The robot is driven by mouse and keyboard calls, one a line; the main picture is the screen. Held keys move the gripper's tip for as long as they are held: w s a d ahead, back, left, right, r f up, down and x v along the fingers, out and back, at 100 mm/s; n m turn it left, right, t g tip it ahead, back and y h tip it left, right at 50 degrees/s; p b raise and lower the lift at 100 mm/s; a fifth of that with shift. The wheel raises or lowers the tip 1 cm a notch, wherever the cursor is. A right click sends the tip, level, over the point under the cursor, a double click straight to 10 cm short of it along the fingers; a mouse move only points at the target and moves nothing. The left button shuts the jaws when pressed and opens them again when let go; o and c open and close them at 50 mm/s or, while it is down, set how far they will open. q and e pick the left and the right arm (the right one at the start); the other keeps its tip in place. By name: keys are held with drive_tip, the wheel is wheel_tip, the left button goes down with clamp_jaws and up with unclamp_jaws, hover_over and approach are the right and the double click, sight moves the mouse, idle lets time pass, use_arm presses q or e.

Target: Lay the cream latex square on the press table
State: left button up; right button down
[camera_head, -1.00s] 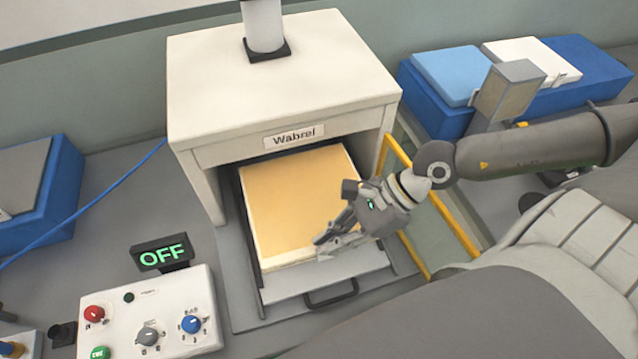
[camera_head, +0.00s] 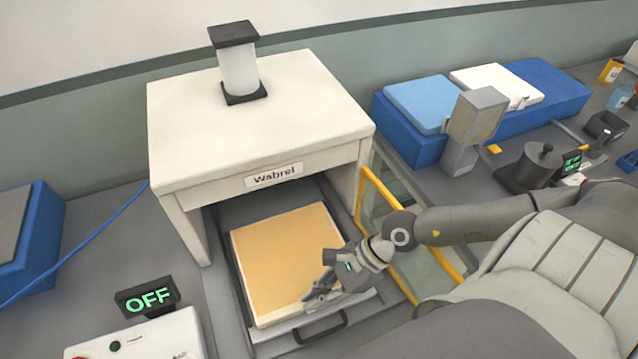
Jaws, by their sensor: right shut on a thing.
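The cream latex square (camera_head: 283,258), tan-yellow on top with a pale side edge, lies flat over the press table (camera_head: 243,290), the grey pull-out tray of the white Wabrel press (camera_head: 258,130). A dark strip of tray shows behind the square, and its front edge is near the tray's front. My right gripper (camera_head: 318,298) is shut on the square's front right corner area. The gripper hides that corner and where the fingers meet it. My left gripper is not in view.
A yellow guard frame (camera_head: 366,200) stands beside the press on the right, close to my right arm. A blue platform (camera_head: 550,90) holds a light blue pad (camera_head: 417,103) and a white pad (camera_head: 497,84). The OFF display (camera_head: 148,297) is at the left.

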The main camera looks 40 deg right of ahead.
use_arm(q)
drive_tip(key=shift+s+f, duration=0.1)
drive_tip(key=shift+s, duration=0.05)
use_arm(e)
drive_tip(key=shift+f, duration=0.15)
drive_tip(key=c, duration=1.6)
unclamp_jaws()
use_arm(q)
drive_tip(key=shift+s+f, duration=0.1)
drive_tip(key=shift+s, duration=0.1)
